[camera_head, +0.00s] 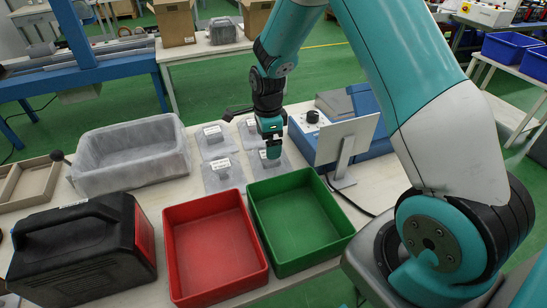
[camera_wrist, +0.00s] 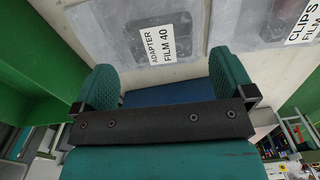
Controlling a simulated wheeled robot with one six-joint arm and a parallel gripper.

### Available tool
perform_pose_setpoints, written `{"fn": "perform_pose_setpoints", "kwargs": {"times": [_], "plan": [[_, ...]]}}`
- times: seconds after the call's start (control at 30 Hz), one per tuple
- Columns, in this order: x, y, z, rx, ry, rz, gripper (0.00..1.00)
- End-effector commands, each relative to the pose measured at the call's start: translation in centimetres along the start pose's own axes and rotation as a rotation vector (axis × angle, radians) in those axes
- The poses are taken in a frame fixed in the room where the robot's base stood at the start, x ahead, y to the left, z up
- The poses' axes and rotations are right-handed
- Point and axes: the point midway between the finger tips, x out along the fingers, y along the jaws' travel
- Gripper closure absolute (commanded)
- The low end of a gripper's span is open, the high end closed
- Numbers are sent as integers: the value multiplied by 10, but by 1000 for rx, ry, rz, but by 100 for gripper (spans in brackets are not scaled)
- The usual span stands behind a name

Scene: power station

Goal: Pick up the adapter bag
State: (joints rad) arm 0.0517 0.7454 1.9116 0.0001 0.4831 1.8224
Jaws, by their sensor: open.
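The adapter bag (camera_wrist: 160,40) is a flat, clear grey bag with a white label reading "ADAPTER FILM 40". In the wrist view it lies on the light tabletop just beyond my open fingers. My gripper (camera_wrist: 163,85) is empty, with nothing between its two teal finger pads. In the head view my gripper (camera_head: 271,148) points down over the bag (camera_head: 259,170) nearest the green bin, which seems to be the adapter bag. The gripper partly covers that bag. Its label is too small to read there.
A clips bag (camera_wrist: 295,30) lies beside the adapter bag. Other labelled bags (camera_head: 222,181) lie to the left. A green bin (camera_head: 328,203) and red bin (camera_head: 176,250) stand in front, a grey tub (camera_head: 130,178) left, and a grey panel (camera_head: 362,140) on a stand right.

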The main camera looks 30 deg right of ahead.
Motion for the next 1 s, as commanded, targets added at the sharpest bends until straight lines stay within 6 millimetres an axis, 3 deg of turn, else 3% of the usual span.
{"fn": "perform_pose_setpoints", "kwargs": {"times": [0.3,0.57,0.73,1.0], "plan": [[43,3,-2,1,1,3,0],[47,2,-1,0,0,1,0],[47,2,-1,0,0,1,36],[46,2,-1,0,0,1,36]]}}
